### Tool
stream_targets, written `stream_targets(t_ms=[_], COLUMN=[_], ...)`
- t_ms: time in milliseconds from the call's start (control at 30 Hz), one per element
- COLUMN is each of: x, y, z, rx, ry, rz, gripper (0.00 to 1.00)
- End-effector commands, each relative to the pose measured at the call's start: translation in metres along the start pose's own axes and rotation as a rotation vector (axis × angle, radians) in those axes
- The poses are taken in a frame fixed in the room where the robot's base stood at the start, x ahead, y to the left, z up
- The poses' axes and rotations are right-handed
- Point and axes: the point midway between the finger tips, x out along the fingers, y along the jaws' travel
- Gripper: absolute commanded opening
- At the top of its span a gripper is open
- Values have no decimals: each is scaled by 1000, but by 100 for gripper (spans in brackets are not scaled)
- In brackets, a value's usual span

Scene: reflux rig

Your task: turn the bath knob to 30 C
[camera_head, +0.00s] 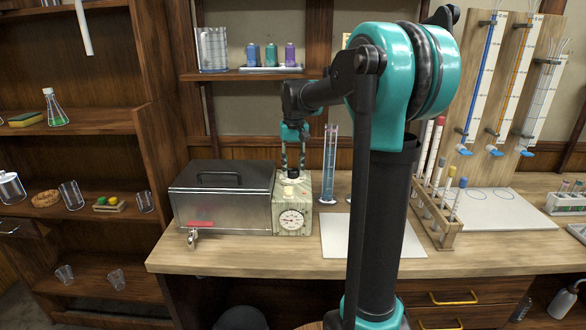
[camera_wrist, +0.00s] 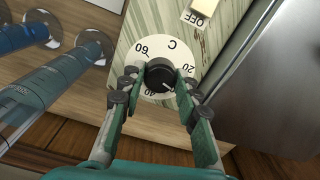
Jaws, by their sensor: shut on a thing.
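The black bath knob (camera_wrist: 159,74) sits on a round white dial (camera_wrist: 170,48) marked 20, 40, 60 and C, seen upside down in the wrist view. Its white pointer line is on the knob's lower right side and points between the 20 and the 40. My gripper (camera_wrist: 160,80) is shut on the knob, one finger on each side. In the head view my gripper (camera_head: 291,168) reaches down onto the top of the pale green control box (camera_head: 307,200), which hides most of the knob. A round gauge (camera_head: 292,219) is on the box front; its reading is too small to tell.
The steel bath (camera_head: 222,208) with a lid handle and tap adjoins the box on the left. A blue-tinted cylinder (camera_head: 329,165) stands close on the right. An OFF-marked switch (camera_wrist: 204,8) is near the dial. A white mat (camera_head: 340,235) lies on the bench.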

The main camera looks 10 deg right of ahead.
Motion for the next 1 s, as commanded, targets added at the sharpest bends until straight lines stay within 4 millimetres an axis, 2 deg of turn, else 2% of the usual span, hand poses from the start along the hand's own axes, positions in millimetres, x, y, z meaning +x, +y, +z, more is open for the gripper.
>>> stream_targets(t_ms=[400, 1000], x=[0, 0], y=[0, 0], z=[0, 0], rx=[211, 248], ry=[5, 5], rz=[0, 0], gripper=[3, 3])
